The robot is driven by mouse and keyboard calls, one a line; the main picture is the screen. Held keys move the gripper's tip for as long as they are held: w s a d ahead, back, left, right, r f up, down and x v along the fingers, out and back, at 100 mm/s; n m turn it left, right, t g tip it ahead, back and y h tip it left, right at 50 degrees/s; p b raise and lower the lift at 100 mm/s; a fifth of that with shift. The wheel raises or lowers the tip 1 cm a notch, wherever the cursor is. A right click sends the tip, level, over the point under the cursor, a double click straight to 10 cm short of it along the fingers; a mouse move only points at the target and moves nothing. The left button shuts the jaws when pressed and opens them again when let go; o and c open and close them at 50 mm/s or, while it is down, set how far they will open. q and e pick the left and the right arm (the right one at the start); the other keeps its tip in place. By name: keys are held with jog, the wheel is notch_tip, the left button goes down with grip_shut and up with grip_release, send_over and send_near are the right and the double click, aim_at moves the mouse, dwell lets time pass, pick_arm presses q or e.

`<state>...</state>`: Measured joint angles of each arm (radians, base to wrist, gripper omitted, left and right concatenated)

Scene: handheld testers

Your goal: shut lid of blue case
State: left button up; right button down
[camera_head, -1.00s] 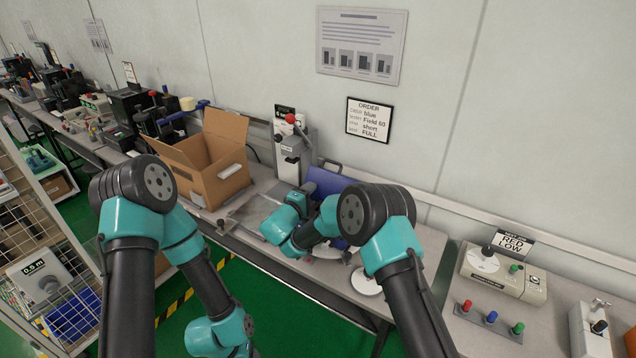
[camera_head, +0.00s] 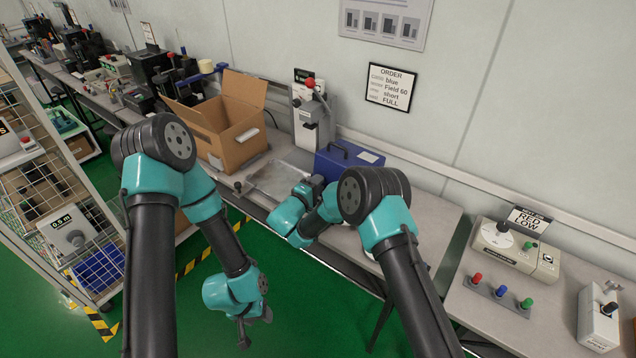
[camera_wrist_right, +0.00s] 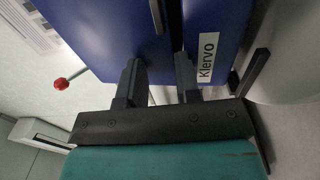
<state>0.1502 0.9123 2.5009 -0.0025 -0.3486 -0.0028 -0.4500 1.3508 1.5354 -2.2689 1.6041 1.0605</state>
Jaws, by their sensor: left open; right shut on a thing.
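The blue case (camera_head: 345,168) stands on the bench right of the press in the head view. It looks like a box with a flat top, a dark handle and a white label on top; its lid looks down or nearly down. In the right wrist view, a dark seam runs between the large blue lid (camera_wrist_right: 95,35) and the blue part with the "Klervo" label (camera_wrist_right: 207,57). My right gripper (camera_wrist_right: 158,82) is shut on the lid, one finger at the seam; it also shows at the case's near side (camera_head: 314,184). My left gripper (camera_head: 243,338) hangs open and empty over the floor.
A press with a red knob (camera_head: 312,120) stands left of the case, and an open cardboard box (camera_head: 228,125) further left. A tester (camera_head: 510,245) and colored plugs (camera_head: 500,290) are on the right bench.

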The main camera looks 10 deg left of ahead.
jog(key=shift+w+d+f, duration=0.2)
jog(key=shift+d+f, duration=0.4)
jog(key=shift+f, duration=0.15)
jog(key=c, duration=1.3)
grip_release()
jog(key=v, duration=0.3)
jog(key=r+v, duration=0.1)
jog(key=v, duration=0.5)
jog(key=shift+w+a+r, duration=0.2)
jog(key=shift+a, duration=0.2)
